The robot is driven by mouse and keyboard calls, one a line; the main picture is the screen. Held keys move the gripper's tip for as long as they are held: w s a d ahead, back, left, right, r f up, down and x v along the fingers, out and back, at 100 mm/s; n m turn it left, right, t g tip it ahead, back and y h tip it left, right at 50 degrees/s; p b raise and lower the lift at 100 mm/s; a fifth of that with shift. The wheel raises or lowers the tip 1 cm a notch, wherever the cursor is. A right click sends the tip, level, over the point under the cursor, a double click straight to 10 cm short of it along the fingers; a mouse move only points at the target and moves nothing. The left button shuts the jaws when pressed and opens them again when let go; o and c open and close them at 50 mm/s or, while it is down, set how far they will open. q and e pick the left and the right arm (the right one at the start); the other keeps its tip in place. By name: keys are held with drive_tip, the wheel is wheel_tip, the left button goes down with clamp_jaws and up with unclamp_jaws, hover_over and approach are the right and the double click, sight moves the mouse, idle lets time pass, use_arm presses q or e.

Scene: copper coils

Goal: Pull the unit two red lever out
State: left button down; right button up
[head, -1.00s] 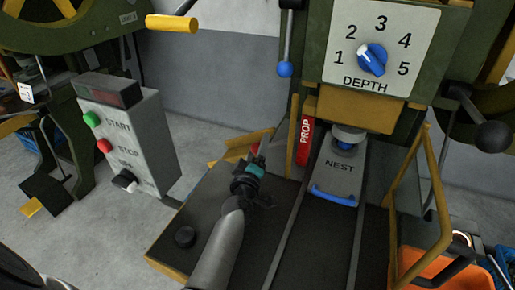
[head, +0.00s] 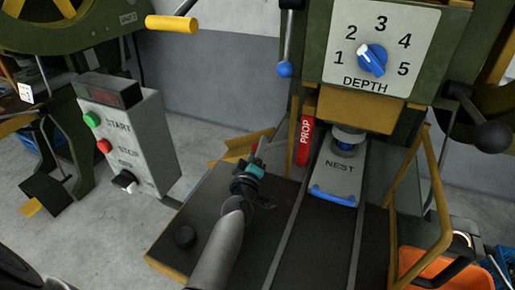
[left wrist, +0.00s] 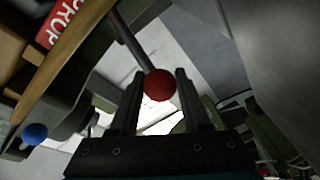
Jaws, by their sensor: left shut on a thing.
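The red ball knob (left wrist: 160,85) of a lever shows in the left wrist view, between my left gripper's two fingers. A dark rod runs up and left from the knob. My left gripper (left wrist: 161,76) is shut on this knob. My right gripper is not in view.
The red PROP piece (head: 305,141) and the grey NEST block (head: 340,178) are close on the right. A blue knob (head: 284,69) hangs above. The START/STOP box (head: 145,145) stands left. A yellow guard frame (head: 433,180) stands at the right.

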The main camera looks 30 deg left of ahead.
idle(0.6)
use_arm(q)
drive_tip(key=a, duration=0.5)
drive_tip(key=shift+s+a, duration=0.2)
drive_tip(key=shift+a, duration=0.05)
drive_tip(key=shift+c, duration=1.9)
unclamp_jaws()
